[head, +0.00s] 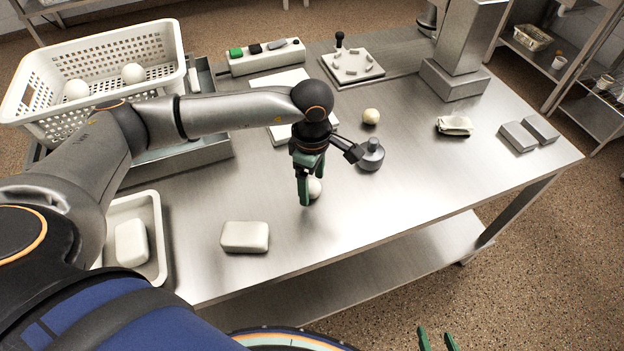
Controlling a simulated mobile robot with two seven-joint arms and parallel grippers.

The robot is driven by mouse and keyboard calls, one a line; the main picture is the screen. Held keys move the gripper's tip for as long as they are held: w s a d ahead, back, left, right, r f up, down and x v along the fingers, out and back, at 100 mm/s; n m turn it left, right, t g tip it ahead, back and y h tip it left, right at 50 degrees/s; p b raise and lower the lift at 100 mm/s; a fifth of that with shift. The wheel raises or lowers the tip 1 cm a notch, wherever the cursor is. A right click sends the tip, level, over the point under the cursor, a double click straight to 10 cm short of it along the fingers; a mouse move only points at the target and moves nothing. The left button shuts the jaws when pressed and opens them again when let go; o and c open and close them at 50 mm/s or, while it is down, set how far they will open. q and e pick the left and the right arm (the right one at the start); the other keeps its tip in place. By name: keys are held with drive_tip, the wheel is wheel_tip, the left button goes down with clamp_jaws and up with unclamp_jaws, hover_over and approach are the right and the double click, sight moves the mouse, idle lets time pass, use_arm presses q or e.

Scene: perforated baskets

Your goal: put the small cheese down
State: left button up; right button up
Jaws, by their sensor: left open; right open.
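A small round white cheese (316,188) rests on the steel table, partly hidden behind a finger of my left gripper (309,189). My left gripper points down with its green fingers open at the cheese; I cannot tell whether they touch it. Another small, pale round cheese (371,117) lies further back on the table. Two more white balls (133,73) sit in the white perforated basket (120,99) at the upper left. My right gripper (437,340) shows only its green fingertips at the bottom edge, open and empty, away from the table.
A white block (245,237) lies near the front edge, and another (131,243) lies in a white tray (154,216). A grey knobbed weight (371,156) stands right of my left gripper. The table's right front (420,195) is clear.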

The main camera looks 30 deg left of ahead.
sight(312, 184)
use_arm(q)
wheel_tip(312, 184, up, 12)
drive_tip(key=shift+r, duration=0.2)
idle(0.4)
